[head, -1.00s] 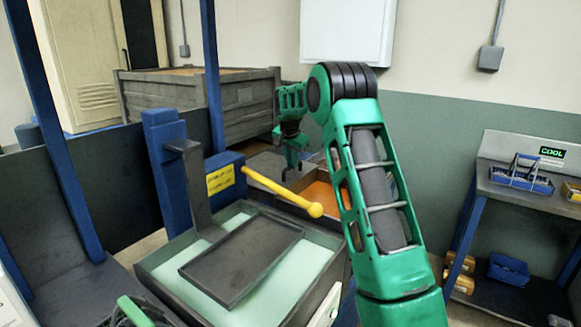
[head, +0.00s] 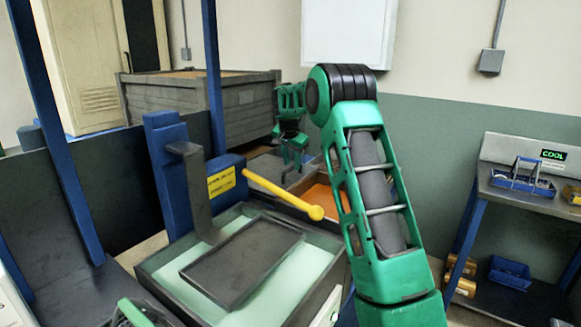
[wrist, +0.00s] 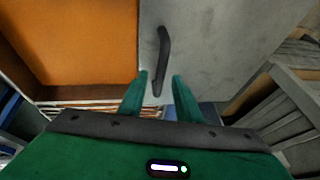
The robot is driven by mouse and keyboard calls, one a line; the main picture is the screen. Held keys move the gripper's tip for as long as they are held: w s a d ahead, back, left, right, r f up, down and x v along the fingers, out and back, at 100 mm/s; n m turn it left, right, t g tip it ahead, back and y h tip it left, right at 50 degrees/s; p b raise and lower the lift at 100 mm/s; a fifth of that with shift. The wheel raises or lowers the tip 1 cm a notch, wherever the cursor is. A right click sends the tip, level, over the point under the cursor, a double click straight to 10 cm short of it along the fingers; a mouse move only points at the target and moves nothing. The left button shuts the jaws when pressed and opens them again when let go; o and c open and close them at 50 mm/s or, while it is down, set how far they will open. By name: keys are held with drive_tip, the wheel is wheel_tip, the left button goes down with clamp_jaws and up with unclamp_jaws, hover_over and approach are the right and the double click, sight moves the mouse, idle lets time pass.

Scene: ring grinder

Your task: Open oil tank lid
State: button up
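The oil tank lid (wrist: 215,50) is a flat grey panel with a dark curved handle (wrist: 163,50), at the upper right of the wrist view. Orange shows in the open part (wrist: 80,40) to its left. In the head view the orange part (head: 318,196) lies behind the yellow lever, partly hidden by my arm. My gripper (wrist: 160,75) is open, its two green fingers apart. The handle's near end appears between the fingertips in the wrist view; I cannot tell how far below them it is. My gripper (head: 292,150) also shows small in the head view.
A yellow lever (head: 285,194) reaches out from the blue machine post, close to my arm. Below it, a dark tray (head: 243,262) sits over a tank of pale green liquid. A blue-framed shelf (head: 525,190) stands at the right. A wooden crate (head: 170,105) stands behind.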

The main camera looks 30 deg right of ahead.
drive_tip(key=v, duration=0.9)
drive_tip(key=shift+r, duration=0.15)
drive_tip(key=s+a+n+g+y, duration=0.1)
drive_tip(key=s+a+n+g, duration=0.2)
drive_tip(key=s, duration=2.6)
drive_tip(key=s+a+f+n, duration=0.1)
drive_tip(key=s+a+f, duration=0.2)
drive_tip(key=s, duration=0.5)
drive_tip(key=s+a+f+n+y, duration=0.1)
drive_tip(key=s+a+f, duration=0.2)
drive_tip(key=s, duration=0.6)
drive_tip(key=s+a+f+n+y, duration=0.1)
drive_tip(key=s+a+f+n, duration=0.1)
drive_tip(key=s, duration=0.7)
wheel_tip(320, 180, down, 3)
drive_tip(key=shift+a+r+g, duration=0.15)
drive_tip(key=shift+a+g, duration=0.25)
drive_tip(key=shift+a, duration=0.25)
